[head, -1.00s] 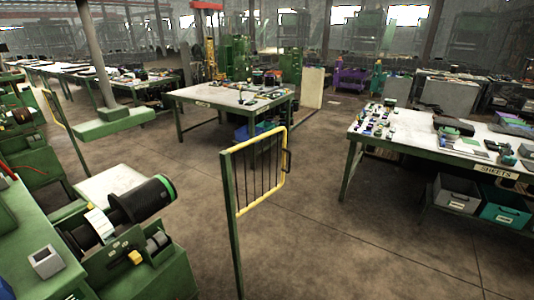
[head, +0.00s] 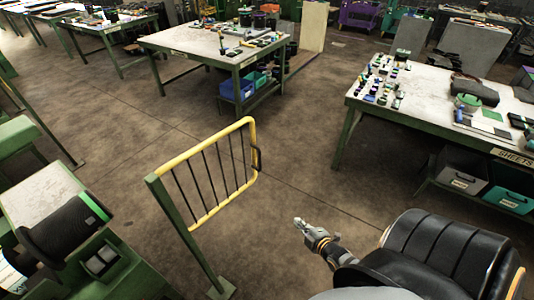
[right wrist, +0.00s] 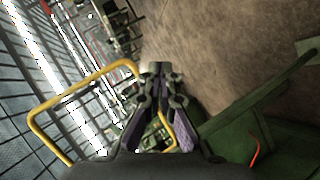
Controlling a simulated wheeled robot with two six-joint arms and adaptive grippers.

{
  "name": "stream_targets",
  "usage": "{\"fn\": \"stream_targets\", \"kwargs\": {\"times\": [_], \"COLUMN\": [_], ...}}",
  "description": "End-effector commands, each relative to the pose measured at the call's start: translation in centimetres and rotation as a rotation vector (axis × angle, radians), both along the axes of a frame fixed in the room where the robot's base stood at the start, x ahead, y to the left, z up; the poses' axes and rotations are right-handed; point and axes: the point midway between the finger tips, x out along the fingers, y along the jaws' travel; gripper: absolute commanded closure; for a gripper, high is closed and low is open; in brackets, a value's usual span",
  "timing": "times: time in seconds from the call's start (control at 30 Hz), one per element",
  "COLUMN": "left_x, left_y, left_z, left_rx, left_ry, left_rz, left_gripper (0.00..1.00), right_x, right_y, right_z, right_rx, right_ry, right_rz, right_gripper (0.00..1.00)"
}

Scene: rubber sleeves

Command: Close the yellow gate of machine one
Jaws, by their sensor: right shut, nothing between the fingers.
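The yellow gate (head: 253,135) is a yellow tube frame with dark upright bars and a dark handle (head: 257,160) on its far edge. It hangs from a green post (head: 182,232) and stands swung out over the floor, away from the green machine (head: 130,275) at left. My right gripper (head: 298,222) is shut and empty, to the right of the gate and apart from it. In the right wrist view, the gate (right wrist: 85,80) shows left of and partly behind my right gripper (right wrist: 160,68). My left gripper is out of view.
A green-legged table (head: 185,42) with small parts stands behind the gate. Another table (head: 420,108) with grey and teal bins below stands at right. A black roll (head: 60,235) juts from the machine. The floor between gate and tables is clear.

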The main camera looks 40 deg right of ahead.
Motion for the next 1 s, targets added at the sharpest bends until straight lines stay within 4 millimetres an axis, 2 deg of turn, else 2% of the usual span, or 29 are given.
{"fn": "stream_targets", "kwargs": {"times": [0.03,0.1,0.2,0.27,0.37,0.57,1.0], "left_x": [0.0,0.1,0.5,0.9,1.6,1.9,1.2], "left_y": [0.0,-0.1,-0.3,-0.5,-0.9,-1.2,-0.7], "left_z": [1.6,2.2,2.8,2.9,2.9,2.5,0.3], "left_rx": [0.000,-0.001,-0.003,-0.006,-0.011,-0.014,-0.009], "left_ry": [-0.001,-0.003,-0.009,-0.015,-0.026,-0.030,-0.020], "left_rz": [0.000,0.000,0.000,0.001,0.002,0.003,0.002], "left_gripper": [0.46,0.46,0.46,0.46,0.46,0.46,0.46], "right_x": [1.7,3.3,4.5,4.7,4.8,6.2,15.3], "right_y": [0.4,1.2,2.2,2.5,2.7,2.7,2.8], "right_z": [5.8,11.4,16.7,18.3,19.2,19.0,18.7], "right_rx": [-0.098,-0.219,-0.335,-0.373,-0.399,-0.399,-0.399], "right_ry": [-0.101,-0.221,-0.335,-0.372,-0.394,-0.396,-0.395], "right_rz": [0.066,0.127,0.169,0.178,0.183,0.181,0.180], "right_gripper": [1.00,1.00,1.00,1.00,1.00,1.00,1.00]}}
